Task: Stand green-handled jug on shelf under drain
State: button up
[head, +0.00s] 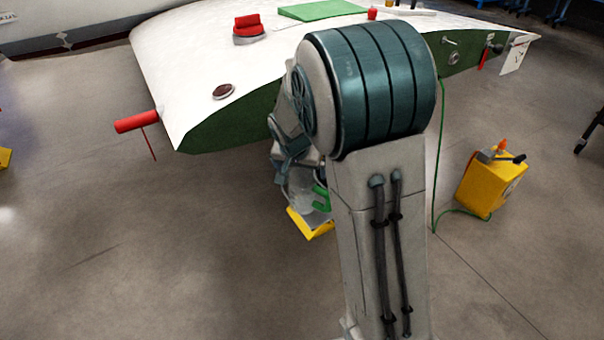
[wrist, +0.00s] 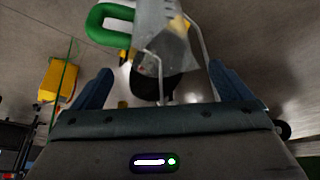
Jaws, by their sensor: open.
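The clear, greyish jug (wrist: 163,40) with a thick green handle (wrist: 110,22) shows at the top of the wrist view. In the head view the jug (head: 303,192) and its handle (head: 321,199) are partly behind my arm. A yellow shelf (head: 313,230) shows just below the jug; whether they touch is unclear. My gripper (wrist: 160,82) is open, with its blue fingers apart on either side of the jug's near end in the picture. In the head view my gripper is largely hidden by my arm. The drain cannot be made out.
A yellow box (head: 490,185) with a green hose stands on the floor at right. The floor at left is mostly clear.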

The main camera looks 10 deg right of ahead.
jog(key=s+r+n+g+y, duration=0.1)
jog(key=s+r, duration=0.3)
jog(key=s, duration=0.9)
jog(key=s+d+r+n+g+y, duration=0.1)
jog(key=s+r+n, duration=0.3)
jog(key=s, duration=0.9)
jog(key=shift+p, duration=0.35)
jog(key=shift+w+r, duration=0.1)
jog(key=shift+r, duration=0.15)
notch_tip(320, 180, up, 22)
jog(key=p, duration=1.9)
jog(key=shift+a+f+t, duration=0.15)
jog(key=shift+f+t, duration=0.1)
jog(key=shift+t, duration=0.15)
